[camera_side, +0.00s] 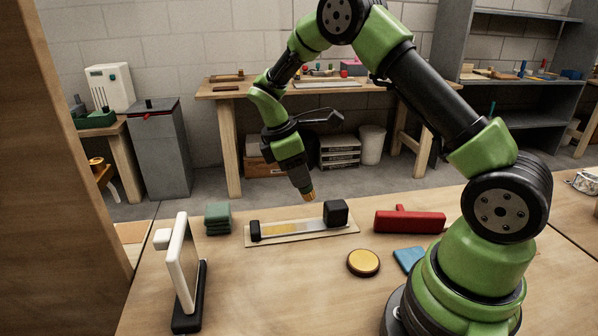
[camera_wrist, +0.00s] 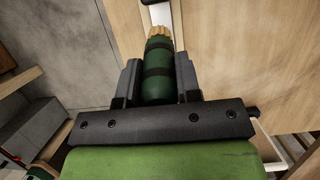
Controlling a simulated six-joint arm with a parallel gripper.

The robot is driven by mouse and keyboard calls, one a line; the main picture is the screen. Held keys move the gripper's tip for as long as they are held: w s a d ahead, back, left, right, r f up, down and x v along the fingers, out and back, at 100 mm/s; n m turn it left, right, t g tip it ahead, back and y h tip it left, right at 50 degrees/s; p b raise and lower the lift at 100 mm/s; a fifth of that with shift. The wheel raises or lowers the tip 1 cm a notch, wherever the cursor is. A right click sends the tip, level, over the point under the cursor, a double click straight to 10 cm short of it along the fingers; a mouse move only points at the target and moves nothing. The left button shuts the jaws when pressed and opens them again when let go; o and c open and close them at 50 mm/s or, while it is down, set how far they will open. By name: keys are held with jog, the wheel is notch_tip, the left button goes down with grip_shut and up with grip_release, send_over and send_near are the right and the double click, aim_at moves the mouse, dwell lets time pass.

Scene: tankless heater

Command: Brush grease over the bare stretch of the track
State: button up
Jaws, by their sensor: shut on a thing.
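My gripper (camera_side: 297,178) is shut on a brush, pointing down over the track. In the wrist view, my gripper (camera_wrist: 158,78) has its jaws on either side of the brush's green, dark-banded handle (camera_wrist: 159,64). The brush's tan bristles (camera_side: 309,196) are near the track's right part, seemingly just above it; contact cannot be told. The track (camera_side: 310,225) is a grey strip on a pale board with a black block at each end. Yellow grease (camera_side: 280,229) covers its left-middle part; the stretch right of it looks bare grey. A round dark tin with a yellow top (camera_side: 363,262) stands in front.
A red tool-like block (camera_side: 410,222) and a blue cloth (camera_side: 409,258) lie to the right. Green stacked pads (camera_side: 218,218) sit left of the track. A white upright panel on a black base (camera_side: 188,285) stands at front left. The front middle of the bench is clear.

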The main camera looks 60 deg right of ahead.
jog(key=shift+r, duration=0.45)
jog(key=shift+f, duration=3.85)
jog(key=shift+w+a+f, duration=0.1)
jog(key=shift+w+a, duration=0.1)
jog(key=shift+w, duration=0.05)
grip_shut()
jog(key=shift+w+a+f, duration=0.15)
jog(key=shift+w+a, duration=0.95)
jog(key=shift+a, duration=0.1)
jog(key=shift+s+d, duration=1.05)
jog(key=shift+d, duration=0.1)
jog(key=shift+s+d+r, duration=0.15)
jog(key=shift+r, duration=0.45)
jog(key=shift+s+d+r, duration=0.1)
jog(key=shift+r, duration=3.4)
